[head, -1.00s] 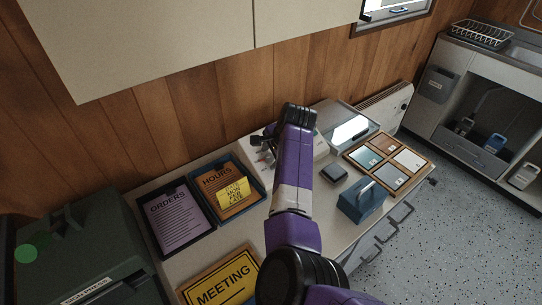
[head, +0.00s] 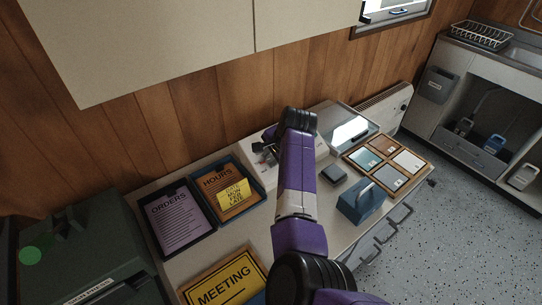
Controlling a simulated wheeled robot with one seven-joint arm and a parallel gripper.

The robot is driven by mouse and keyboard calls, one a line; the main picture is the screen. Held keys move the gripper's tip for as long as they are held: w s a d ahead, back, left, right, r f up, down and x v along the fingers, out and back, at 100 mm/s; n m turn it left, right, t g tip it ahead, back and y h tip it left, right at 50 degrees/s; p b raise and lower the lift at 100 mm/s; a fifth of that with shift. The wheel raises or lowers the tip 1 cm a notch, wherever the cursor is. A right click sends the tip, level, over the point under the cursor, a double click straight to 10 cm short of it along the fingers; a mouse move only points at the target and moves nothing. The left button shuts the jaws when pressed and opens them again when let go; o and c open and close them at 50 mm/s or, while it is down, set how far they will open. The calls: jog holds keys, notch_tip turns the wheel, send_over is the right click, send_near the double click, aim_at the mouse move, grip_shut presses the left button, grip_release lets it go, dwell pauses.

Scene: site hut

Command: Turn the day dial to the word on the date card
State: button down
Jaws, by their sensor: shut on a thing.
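A yellow card (head: 233,193) leans in the tray marked HOURS. Its small lettering seems to read DATE, MON, LATE. A pale machine (head: 259,142) with small grey and red parts stands by the wall, mostly behind my purple arm. I cannot make out a day dial or its setting; my arm covers the middle of the machine. My arm reaches over the desk, with its dark wrist in front of the machine. My gripper's fingers are hidden behind the wrist, so I cannot see what they touch.
On the desk are an ORDERS tray (head: 180,217), the HOURS tray (head: 256,183), a MEETING sign (head: 222,288), a blue box with a handle (head: 359,204), a small dark block (head: 333,174) and a tile tray (head: 424,176). A cabinet (head: 160,45) hangs above.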

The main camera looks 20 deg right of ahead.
jog(key=n+p, duration=0.1)
jog(key=n, duration=0.3)
jog(key=shift+s+d+p, duration=0.1)
jog(key=shift+p, duration=0.3)
jog(key=shift+n+p, duration=0.45)
jog(key=shift+n, duration=1.75)
jog(key=shift+f, duration=0.1)
jog(key=c, duration=1.1)
grip_release()
jog(key=shift+v, duration=3.9)
jog(key=shift+s, duration=0.1)
